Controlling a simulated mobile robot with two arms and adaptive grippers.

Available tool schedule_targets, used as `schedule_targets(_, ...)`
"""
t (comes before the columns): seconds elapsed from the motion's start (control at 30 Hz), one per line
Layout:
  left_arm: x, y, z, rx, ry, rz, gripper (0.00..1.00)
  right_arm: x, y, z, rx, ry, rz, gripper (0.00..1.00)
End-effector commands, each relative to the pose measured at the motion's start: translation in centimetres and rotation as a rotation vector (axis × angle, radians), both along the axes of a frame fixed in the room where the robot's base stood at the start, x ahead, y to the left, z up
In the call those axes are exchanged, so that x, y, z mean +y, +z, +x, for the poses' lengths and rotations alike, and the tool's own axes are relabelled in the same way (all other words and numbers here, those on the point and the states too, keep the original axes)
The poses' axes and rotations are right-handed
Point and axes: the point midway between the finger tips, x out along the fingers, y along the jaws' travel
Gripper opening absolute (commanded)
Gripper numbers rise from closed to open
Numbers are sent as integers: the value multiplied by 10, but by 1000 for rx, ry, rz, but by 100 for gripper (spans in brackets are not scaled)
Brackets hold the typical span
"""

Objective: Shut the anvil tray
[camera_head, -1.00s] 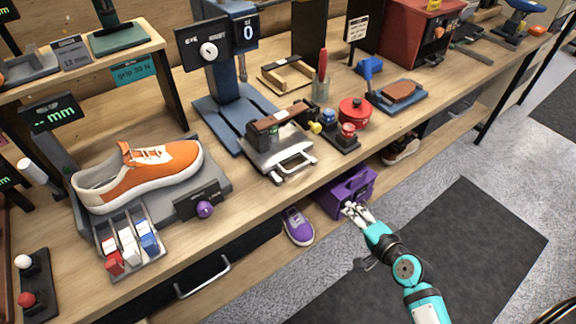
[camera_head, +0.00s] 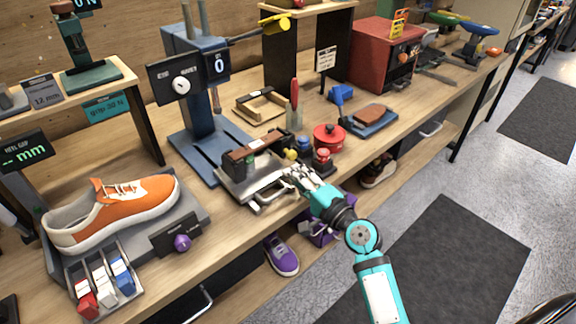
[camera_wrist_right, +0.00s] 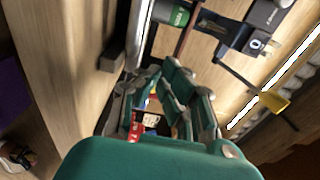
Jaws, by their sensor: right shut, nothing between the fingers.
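The anvil tray (camera_head: 232,186) is a silver metal tray with a pale loop handle at its front. It sits pulled out in front of the blue press (camera_head: 205,150), near the bench's front edge. A brown bar with dark ends lies across it. My right gripper (camera_head: 294,176) is shut and empty at the right end of the handle. I cannot tell whether it touches the handle. In the right wrist view the closed fingers (camera_wrist_right: 165,95) point at the bench, and a metal bar (camera_wrist_right: 140,35) shows just beyond them. My left gripper is not in view.
Red and blue knobs (camera_head: 322,158) and a red round pot (camera_head: 329,137) stand just right of the tray. An orange sneaker (camera_head: 125,205) rests on a grey stand at left. A purple box (camera_head: 318,230) and purple sneaker (camera_head: 282,256) are below the bench edge. Open floor lies at right.

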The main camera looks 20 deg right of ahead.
Motion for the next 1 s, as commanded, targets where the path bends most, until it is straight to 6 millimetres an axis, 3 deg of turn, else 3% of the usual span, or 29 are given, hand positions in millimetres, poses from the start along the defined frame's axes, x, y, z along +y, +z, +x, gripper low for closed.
schedule_targets(0.23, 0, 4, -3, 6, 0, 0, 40, 8, 1, 25, 1, -1, 0, 0)
schedule_targets(0.7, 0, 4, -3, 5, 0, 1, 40, 10, 0, 32, 1, -1, 0, 0)
schedule_targets(0.83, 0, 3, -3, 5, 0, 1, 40, 18, 1, 56, -2, 1, 2, 0)
schedule_targets(1.0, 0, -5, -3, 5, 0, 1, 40, 35, -1, 102, -1, 1, 0, 0)
